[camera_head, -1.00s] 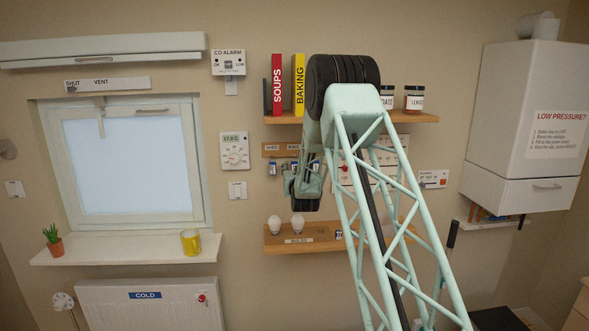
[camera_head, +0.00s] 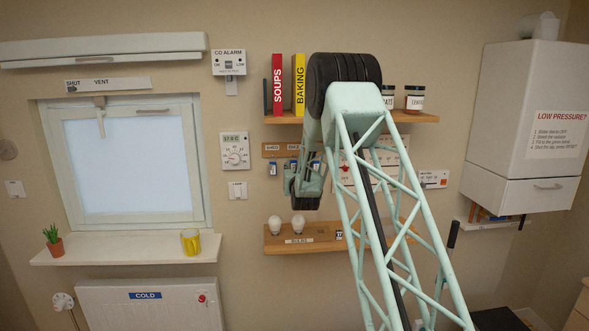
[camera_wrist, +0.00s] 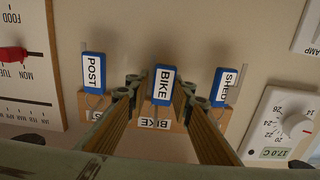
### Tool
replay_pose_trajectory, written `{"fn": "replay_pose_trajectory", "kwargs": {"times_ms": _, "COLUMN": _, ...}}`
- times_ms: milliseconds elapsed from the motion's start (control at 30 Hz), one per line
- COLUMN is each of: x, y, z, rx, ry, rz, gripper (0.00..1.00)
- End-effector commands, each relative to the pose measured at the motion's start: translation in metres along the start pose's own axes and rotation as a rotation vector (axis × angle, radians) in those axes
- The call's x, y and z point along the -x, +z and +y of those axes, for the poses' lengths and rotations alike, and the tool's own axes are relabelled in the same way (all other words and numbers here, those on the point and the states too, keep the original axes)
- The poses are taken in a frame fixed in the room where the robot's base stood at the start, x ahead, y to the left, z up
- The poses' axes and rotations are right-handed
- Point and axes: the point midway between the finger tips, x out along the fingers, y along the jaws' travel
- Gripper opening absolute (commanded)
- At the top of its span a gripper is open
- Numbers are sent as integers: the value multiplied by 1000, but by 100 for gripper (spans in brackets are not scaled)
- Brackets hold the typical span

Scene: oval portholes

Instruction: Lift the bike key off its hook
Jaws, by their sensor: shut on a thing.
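In the wrist view the blue bike key tag (camera_wrist: 162,86), with a white BIKE label, is between the two fingertips of my gripper (camera_wrist: 160,90). My gripper is shut on it, one finger on each side. The tag is in front of the wooden key rack (camera_wrist: 153,124), whose own BIKE label is partly visible below it. Whether the key's loop is still on its hook cannot be told. In the head view my arm hides part of the rack (camera_head: 271,150), and the fingertips are hard to make out.
The POST tag (camera_wrist: 93,72) and SHED tag (camera_wrist: 224,86) hang close on either side in the wrist view. A thermostat (camera_wrist: 284,124) and a calendar panel (camera_wrist: 25,70) flank the rack. In the head view, shelves sit above (camera_head: 275,119) and below (camera_head: 330,245).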

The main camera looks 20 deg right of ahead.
Motion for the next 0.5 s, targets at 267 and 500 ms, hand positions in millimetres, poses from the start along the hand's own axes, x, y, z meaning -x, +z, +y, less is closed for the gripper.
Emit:
{"fn": "replay_pose_trajectory", "kwargs": {"times_ms": 267, "x": 0, "y": -7, "z": 0, "rx": 0, "ry": 0, "rz": 1, "gripper": 11}}
{"fn": "replay_pose_trajectory", "kwargs": {"times_ms": 500, "x": 0, "y": -10, "z": 0, "rx": 0, "ry": 0, "rz": 1, "gripper": 11}}
